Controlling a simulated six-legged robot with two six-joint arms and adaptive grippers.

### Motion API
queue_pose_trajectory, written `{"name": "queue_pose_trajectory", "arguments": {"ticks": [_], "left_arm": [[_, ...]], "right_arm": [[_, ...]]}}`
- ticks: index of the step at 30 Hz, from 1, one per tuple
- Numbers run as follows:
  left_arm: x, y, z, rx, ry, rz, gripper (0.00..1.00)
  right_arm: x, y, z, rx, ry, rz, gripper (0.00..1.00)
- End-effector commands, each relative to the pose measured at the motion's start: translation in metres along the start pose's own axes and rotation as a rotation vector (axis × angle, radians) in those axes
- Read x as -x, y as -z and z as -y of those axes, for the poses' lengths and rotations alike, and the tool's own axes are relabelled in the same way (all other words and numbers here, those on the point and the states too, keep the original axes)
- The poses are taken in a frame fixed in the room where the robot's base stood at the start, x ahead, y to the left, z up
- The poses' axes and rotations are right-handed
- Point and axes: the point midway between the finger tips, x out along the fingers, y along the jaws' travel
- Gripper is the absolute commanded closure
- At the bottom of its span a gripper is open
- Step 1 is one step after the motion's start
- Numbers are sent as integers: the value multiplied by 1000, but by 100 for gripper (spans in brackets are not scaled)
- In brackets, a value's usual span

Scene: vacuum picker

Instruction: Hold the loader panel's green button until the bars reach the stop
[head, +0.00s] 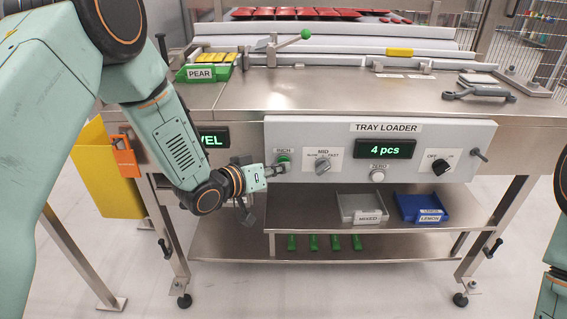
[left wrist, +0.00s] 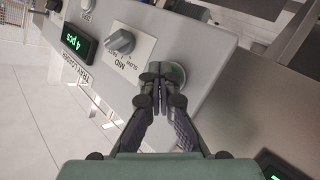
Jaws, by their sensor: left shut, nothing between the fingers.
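The grey loader panel (head: 318,137) is labelled TRAY LOADER, and its display (head: 385,149) reads "4 pcs". The green button (head: 283,158) sits under the RICH label at the panel's left. My left gripper (head: 282,168) is shut and empty, with its fingertips at the button. In the left wrist view the closed fingertips (left wrist: 160,76) overlap the round button mount (left wrist: 177,73) and hide much of it. I cannot tell whether the button is pressed in. Several small green bars (head: 313,242) stand on the lower shelf.
The MID knob (head: 322,167) is right of the button; the ZERO button (head: 377,175) and an OFF-ON knob (head: 441,166) are farther right. A grey MIXED bin (head: 362,217) and a blue LEMON bin (head: 428,218) stand below.

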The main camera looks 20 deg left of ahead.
Motion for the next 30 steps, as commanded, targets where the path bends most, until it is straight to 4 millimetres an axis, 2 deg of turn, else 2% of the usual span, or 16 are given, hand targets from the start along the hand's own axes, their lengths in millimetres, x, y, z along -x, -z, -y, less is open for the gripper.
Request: {"name": "queue_pose_trajectory", "arguments": {"ticks": [26, 30], "left_arm": [[11, -8, -8, 0, 0, 0, 100], [18, -13, -14, 1, -1, 2, 100]], "right_arm": [[7, 0, 0, 0, 0, 0, 60], [10, 0, 0, 0, 0, 0, 60]]}}
